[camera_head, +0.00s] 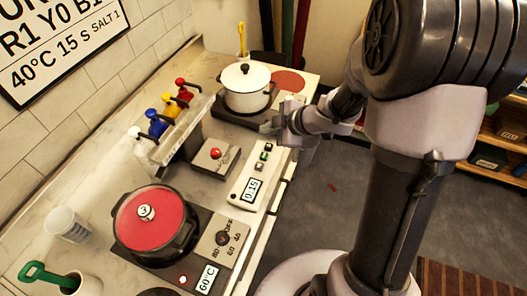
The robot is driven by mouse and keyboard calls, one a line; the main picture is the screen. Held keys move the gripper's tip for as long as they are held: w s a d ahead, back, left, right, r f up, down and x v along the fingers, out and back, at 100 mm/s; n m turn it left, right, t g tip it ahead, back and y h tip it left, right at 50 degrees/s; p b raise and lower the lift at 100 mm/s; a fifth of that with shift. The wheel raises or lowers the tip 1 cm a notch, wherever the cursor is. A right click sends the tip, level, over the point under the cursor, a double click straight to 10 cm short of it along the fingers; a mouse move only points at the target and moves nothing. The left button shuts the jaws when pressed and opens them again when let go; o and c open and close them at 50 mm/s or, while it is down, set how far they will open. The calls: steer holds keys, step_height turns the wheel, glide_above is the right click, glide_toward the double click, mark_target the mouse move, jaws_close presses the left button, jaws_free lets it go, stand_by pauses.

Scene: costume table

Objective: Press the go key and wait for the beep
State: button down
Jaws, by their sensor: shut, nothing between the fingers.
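The white timer box (239,190) lies along the front of the counter. Its display (251,190) reads 0:15. A short row of small keys sits beyond the display, and one of them, the green key (264,156), stands out; the labels are too small to read. My gripper (268,127) is shut and empty. It appears just above and beyond the far end of the timer box in the picture. I cannot tell its height over the box, and I see no contact with a key.
A black pot with a red lid (150,222) stands on a hotplate whose display (207,279) reads 60°C. A cream pot (246,92) stands at the back. A red-button box (215,155) and red, yellow, blue and white-topped dispensers (158,124) are left of my gripper. A wall sign (62,45) hangs upper left.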

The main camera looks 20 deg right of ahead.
mark_target(267, 157)
step_height(267, 157, down, 8)
steer(key=b, duration=0.8)
steer(key=shift+f, duration=0.15)
steer(key=shift+f+b, duration=0.25)
steer(key=shift+b, duration=0.05)
stand_by(1.2)
steer(key=shift+f, duration=0.45)
steer(key=shift+f+b, duration=0.45)
stand_by(0.4)
steer(key=shift+r, duration=0.1)
steer(key=shift+r+p, duration=0.8)
steer(key=shift+p, duration=0.25)
